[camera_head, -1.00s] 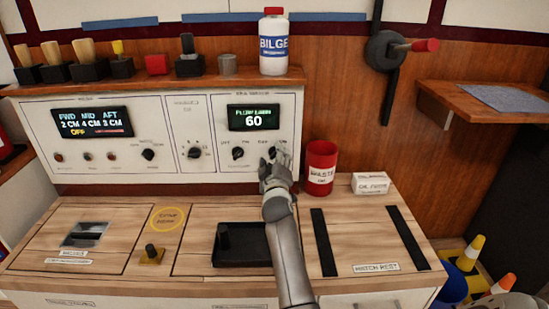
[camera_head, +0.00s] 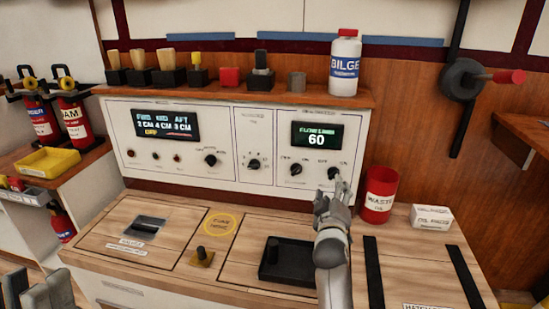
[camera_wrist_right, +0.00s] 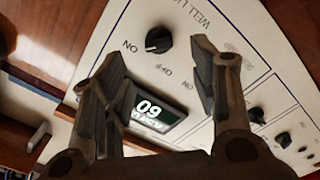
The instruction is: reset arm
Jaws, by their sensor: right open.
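My right gripper (camera_head: 333,190) is in front of the white control panel (camera_head: 222,135), just below its rightmost black knob (camera_head: 334,173). In the right wrist view its two fingers (camera_wrist_right: 160,75) stand apart with nothing between them. A black knob (camera_wrist_right: 158,40) shows beyond the fingertips, beside a display (camera_wrist_right: 155,113) reading 60. I cannot tell whether a finger touches the panel. Grey parts that look like my left gripper (camera_head: 45,292) show at the bottom left corner of the head view, cut off by the edge.
A red waste can (camera_head: 379,195) and a white box (camera_head: 431,217) stand right of my right arm. A black tray (camera_head: 288,262) lies beside the forearm. A bilge bottle (camera_head: 344,65) stands on the shelf above. Fire extinguishers (camera_head: 72,120) and a yellow bin (camera_head: 48,162) are at left.

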